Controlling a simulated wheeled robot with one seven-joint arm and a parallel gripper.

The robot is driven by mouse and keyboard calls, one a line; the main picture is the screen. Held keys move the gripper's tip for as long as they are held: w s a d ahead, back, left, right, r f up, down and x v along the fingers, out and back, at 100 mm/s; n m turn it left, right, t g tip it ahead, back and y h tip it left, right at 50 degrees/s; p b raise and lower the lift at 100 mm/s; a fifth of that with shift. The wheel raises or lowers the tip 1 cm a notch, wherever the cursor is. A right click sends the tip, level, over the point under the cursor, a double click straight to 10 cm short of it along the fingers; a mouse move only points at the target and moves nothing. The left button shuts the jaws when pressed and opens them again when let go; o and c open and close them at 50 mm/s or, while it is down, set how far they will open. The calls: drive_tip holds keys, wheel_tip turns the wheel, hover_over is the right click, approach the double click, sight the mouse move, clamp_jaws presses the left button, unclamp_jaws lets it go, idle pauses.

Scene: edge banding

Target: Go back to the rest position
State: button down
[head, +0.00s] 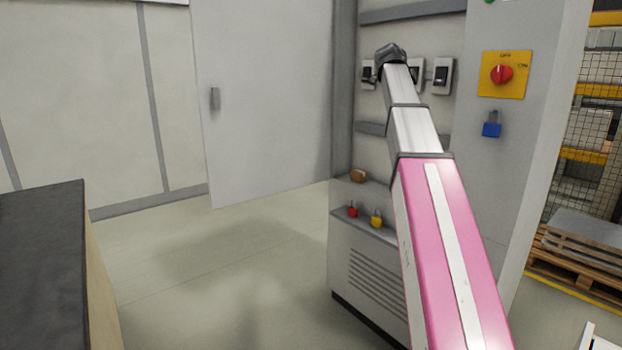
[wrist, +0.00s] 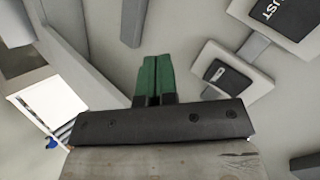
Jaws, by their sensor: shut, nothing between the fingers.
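My gripper (wrist: 152,78) shows in the wrist view with its two green fingers together, shut and empty. In the head view my arm reaches up into the open grey cabinet (head: 530,150). Its dark wrist is in front of the row of switches, and the fingers are mostly hidden there. The switches are white boxes with dark rockers: a left one (head: 368,74), a middle one partly behind my arm, and a right one (head: 443,76). In the wrist view a switch box (wrist: 226,70) is to the right of the fingers, apart from them.
The cabinet door (head: 262,110) stands open to the left. A red rotary switch (head: 502,74) on a yellow plate and a blue padlock (head: 491,125) are on the right face. Red (head: 353,209) and yellow (head: 376,217) padlocks sit on a lower ledge. A dark-topped bench (head: 40,260) is at left.

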drive_tip(key=s+a+f+n+g+y, duration=0.1)
drive_tip(key=s+a+f+n, duration=0.25)
drive_tip(key=f, duration=0.95)
drive_tip(key=s+a+f+n+g+y, duration=0.15)
drive_tip(key=f+n, duration=0.35)
drive_tip(key=f, duration=0.9)
drive_tip(key=s+a+f+n+g+y, duration=0.1)
drive_tip(key=s+a+f+n+y, duration=0.2)
drive_tip(key=f, duration=1)
drive_tip(key=s+a+f+n+g, duration=0.1)
drive_tip(key=s+a+f+n, duration=0.1)
drive_tip(key=s+f, duration=0.5)
drive_tip(key=s+a+f+n+g+y, duration=0.1)
drive_tip(key=s+a+f+n, duration=0.2)
drive_tip(key=s+f+n, duration=0.2)
drive_tip(key=s+a+f+n+g+y, duration=0.1)
drive_tip(key=s+f+n, duration=0.3)
drive_tip(key=s+f, duration=0.6)
wheel_tip(320, 180, down, 5)
drive_tip(key=shift+s+a, duration=0.35)
drive_tip(key=shift+a, duration=0.5)
